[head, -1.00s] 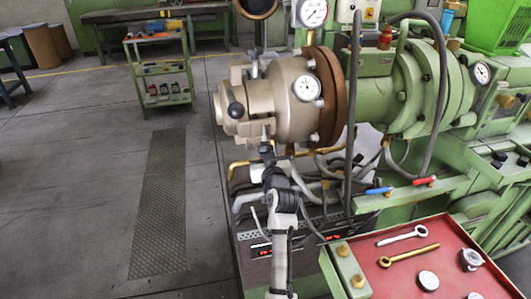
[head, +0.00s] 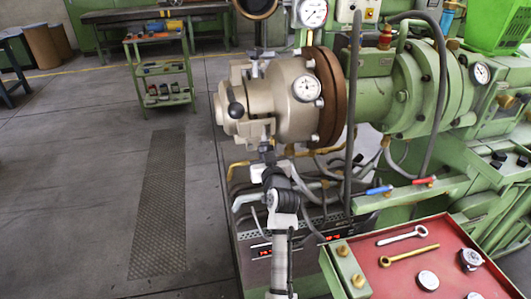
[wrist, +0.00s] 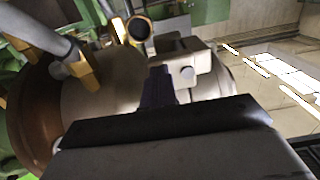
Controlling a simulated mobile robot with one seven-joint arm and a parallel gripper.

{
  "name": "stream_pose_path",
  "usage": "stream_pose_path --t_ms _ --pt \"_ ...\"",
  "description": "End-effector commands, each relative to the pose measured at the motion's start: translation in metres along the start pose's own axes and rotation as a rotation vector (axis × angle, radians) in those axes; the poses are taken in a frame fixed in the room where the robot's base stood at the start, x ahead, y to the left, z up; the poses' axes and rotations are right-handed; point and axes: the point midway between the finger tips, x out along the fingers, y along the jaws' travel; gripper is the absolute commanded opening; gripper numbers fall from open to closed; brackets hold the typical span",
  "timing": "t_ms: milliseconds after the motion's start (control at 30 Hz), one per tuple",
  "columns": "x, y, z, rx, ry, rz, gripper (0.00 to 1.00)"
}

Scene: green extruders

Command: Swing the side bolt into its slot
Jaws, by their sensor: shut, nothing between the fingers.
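The cream extruder head (head: 292,118) is in the middle of the head view, with a dial on it and a brown flange behind. A cream side bolt (head: 262,129) shows at its lower near side, against the clamp ring. Whether it is fully in its slot I cannot tell. My gripper (head: 266,148) is just below that bolt, close to it; contact is unclear. In the wrist view my dark gripper (wrist: 158,86) is shut and empty, beside a pale block with a round end (wrist: 187,74). My wrist hides the lower part of that view.
A black ball knob (head: 236,110) sticks out from the head's front. Hoses and pipes (head: 320,180) hang below the barrel. A red tray (head: 440,262) with wrenches stands at the lower right.

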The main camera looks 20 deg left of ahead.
Motion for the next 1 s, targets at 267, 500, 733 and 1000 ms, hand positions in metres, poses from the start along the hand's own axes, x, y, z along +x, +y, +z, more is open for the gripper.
stream_pose_path --t_ms 267,500,733,1000 --pt "-0.001 0.002 -0.018 -0.004 0.036 0.005 0.00" --pt "-0.001 0.002 -0.019 -0.004 0.037 0.005 0.00" --pt "-0.007 0.002 -0.024 -0.004 0.037 0.006 0.00" --pt "-0.012 0.002 -0.027 -0.004 0.036 0.005 0.00"
